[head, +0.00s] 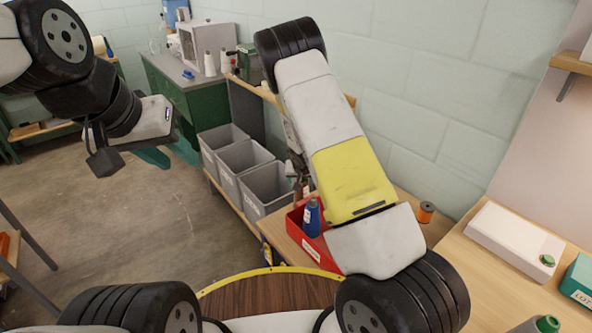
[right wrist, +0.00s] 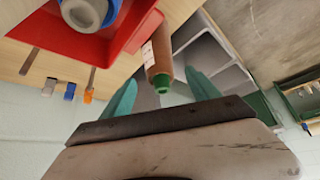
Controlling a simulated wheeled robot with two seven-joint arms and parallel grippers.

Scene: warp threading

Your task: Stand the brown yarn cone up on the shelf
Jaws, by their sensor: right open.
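The brown yarn cone (right wrist: 161,58) has a green tip and a pale label. In the right wrist view its tip points toward my right gripper (right wrist: 162,88), whose teal fingers are apart on either side of the tip, not visibly touching it. The cone is next to the red tray (right wrist: 142,32); what supports it cannot be told. In the head view my right gripper is mostly hidden behind my arm, near the red tray (head: 327,262). My left gripper (head: 172,152) hangs over the floor at the left, its teal fingers apart and empty.
A blue cone (head: 311,219) stands in the red tray. Grey bins (head: 240,174) line the shelf to its left. An orange spool (head: 426,212) and a white box (head: 512,240) are on the wooden surfaces at right.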

